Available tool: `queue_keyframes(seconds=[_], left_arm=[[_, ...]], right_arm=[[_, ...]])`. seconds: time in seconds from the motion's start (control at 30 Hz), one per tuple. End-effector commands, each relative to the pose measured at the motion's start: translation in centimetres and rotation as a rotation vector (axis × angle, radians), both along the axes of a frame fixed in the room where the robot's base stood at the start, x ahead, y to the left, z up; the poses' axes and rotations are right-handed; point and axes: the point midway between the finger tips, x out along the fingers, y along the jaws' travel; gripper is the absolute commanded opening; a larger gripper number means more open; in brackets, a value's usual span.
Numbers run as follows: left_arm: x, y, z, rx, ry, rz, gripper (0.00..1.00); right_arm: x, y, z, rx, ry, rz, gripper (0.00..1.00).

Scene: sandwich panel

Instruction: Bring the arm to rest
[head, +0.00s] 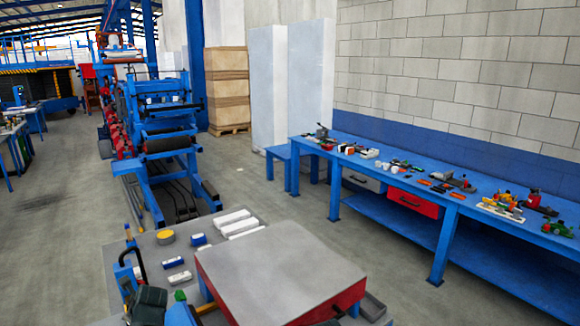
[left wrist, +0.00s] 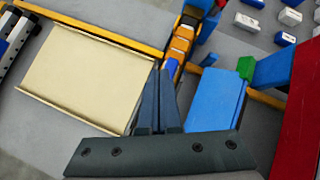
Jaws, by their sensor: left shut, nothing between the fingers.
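My left gripper shows in the left wrist view (left wrist: 160,98), with its two dark fingers together and nothing between them. It points toward the gap between a beige panel (left wrist: 88,75) with thin yellow edges and a blue block (left wrist: 213,98). I cannot tell whether the fingertips touch anything. In the head view a dark shape at the bottom left may be part of my left arm, but I cannot be sure. My right gripper is in neither view.
A grey table (head: 118,262) holds white blocks (head: 238,222), a yellow disc (head: 165,237) and a large grey-topped box with red sides (head: 270,265). A blue workbench (head: 395,172) with tools stands at right. Open floor separates table and bench.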

Motion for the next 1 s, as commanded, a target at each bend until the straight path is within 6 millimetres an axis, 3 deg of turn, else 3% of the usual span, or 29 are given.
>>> queue_keyframes(seconds=[0.27, 0.47, 0.77, 1.0], left_arm=[[0.4, -5.2, -1.4, -0.137, -0.085, 0.124, 0.0], [0.2, -11.3, -3.0, -0.293, -0.162, 0.287, 0.0], [-3.0, -25.4, -6.1, -0.594, -0.255, 0.74, 0.0], [-8.4, -35.4, -7.8, -0.708, -0.27, 1.154, 0.0]], right_arm=[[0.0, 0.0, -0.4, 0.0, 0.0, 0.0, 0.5], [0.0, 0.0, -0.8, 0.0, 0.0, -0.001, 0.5], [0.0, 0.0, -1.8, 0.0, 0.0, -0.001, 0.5], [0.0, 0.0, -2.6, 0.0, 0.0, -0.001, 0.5]])
